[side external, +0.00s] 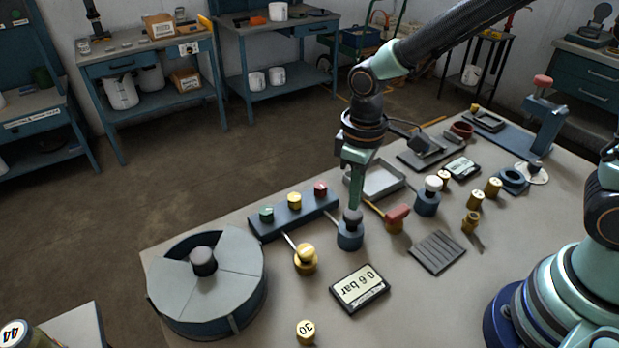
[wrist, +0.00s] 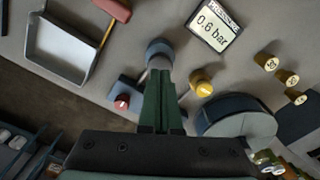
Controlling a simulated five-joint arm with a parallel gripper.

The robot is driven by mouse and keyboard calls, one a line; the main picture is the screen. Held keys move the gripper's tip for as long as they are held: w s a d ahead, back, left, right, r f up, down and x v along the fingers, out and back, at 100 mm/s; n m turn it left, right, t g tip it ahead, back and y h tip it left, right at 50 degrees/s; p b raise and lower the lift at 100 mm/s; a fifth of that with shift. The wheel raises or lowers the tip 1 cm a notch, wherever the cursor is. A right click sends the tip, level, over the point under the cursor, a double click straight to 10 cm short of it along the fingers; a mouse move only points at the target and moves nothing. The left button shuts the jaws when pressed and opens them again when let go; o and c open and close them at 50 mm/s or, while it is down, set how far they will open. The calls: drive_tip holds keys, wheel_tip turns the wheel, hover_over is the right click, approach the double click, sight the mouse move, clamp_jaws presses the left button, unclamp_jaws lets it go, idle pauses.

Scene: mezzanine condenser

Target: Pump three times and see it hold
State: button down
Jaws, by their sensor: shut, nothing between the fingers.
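My gripper (side external: 353,205) is shut and empty, pointing straight down. Its tips are at a short blue cylinder with a dark top (side external: 350,236), which looks like the pump; I cannot tell whether they touch. In the wrist view my shut fingers (wrist: 160,76) reach to this blue cylinder (wrist: 160,48) and partly hide it. How far its top is pressed does not show. The pressure display (side external: 360,289) lies in front of the cylinder and reads 0.6 bar; it also reads 0.6 bar in the wrist view (wrist: 213,22).
A yellow-knobbed valve (side external: 305,260) stands left of the cylinder and a red-handled one (side external: 396,217) right. Behind left is a blue block with coloured buttons (side external: 293,214). A large round drum (side external: 206,290) fills the left corner. A grey tray (side external: 377,180) lies behind.

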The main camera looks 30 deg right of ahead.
sight(353, 213)
drive_tip(key=shift+f, duration=1.9)
drive_tip(key=shift+r, duration=2.95)
